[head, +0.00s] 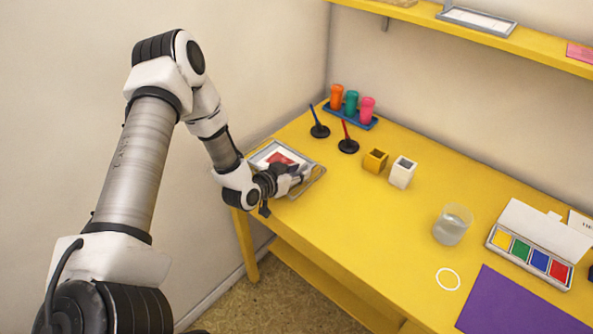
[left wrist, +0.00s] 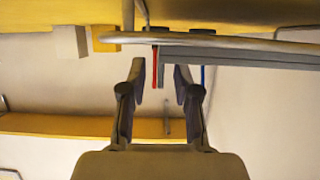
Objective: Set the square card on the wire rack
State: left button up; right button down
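A grey-rimmed rack (head: 299,153) sits at the table's far left end. A white card with a red square (head: 281,158) appears to lie flat inside its rim, partly hidden by my left wrist. My left gripper (head: 304,175) is low at the rack's right side, over or beside its rim; I cannot tell if it touches. In the left wrist view the two fingers (left wrist: 160,68) stand apart with nothing held between them, and a grey rim (left wrist: 240,43) crosses just beyond the tips. My right gripper is not in view.
Brush stands (head: 348,146) and coloured bottles (head: 351,104) stand behind the rack. Yellow (head: 376,161) and white (head: 402,173) blocks, a glass (head: 452,225), an ink box (head: 531,256) and a purple mat (head: 515,306) lie to the right. The front middle is clear.

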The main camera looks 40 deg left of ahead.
pick_arm(q)
jog(key=shift+r, duration=0.3)
jog(key=d+p+v, duration=0.1)
jog(key=p+v, duration=0.3)
jog(key=v, duration=0.7)
jog(key=s+d+f+g+h, duration=0.1)
jog(key=s+d+f+g, duration=0.7)
jog(key=s+d+f, duration=0.15)
jog(key=s+d+f+g+y, duration=0.1)
jog(key=s+d+f+g, duration=0.1)
jog(key=s, duration=0.4)
jog(key=s+d+f+n+g+y, duration=0.1)
jog(key=s+d+f+g, duration=0.1)
jog(key=s, duration=0.4)
jog(key=shift+s+d+f+g, duration=0.2)
jog(key=shift+f+g, duration=0.6)
jog(key=shift+f, duration=0.2)
